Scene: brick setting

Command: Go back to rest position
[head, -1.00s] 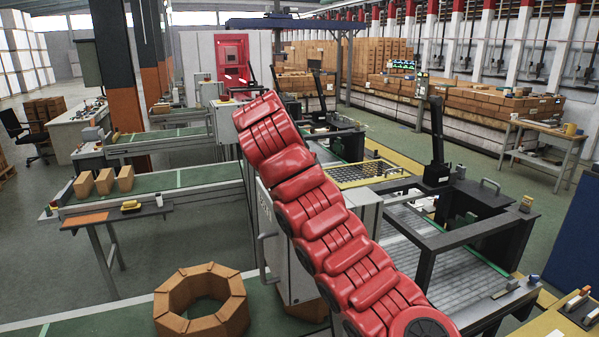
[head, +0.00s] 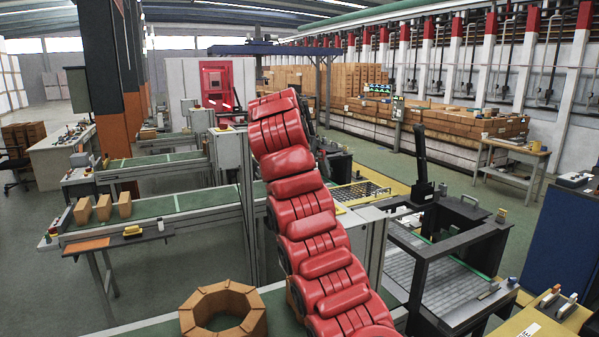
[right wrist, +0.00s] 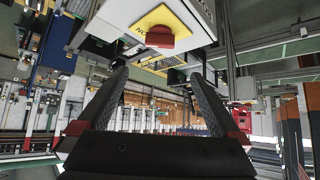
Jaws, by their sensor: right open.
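My red right arm rises through the middle of the head view, and its gripper is hidden there behind the top of the arm. In the right wrist view my right gripper (right wrist: 160,78) shows two dark fingers spread apart with nothing between them. A yellow plate with a red knob (right wrist: 160,38) is beyond the fingers on a light box, apart from them. My left gripper is in neither view.
An octagonal ring of tan bricks (head: 245,297) lies on the near conveyor. Three bricks (head: 103,208) stand on the green conveyor (head: 165,205) at the left. A dark-framed machine (head: 455,255) is right of my arm. Open floor (head: 150,270) shows at the lower left.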

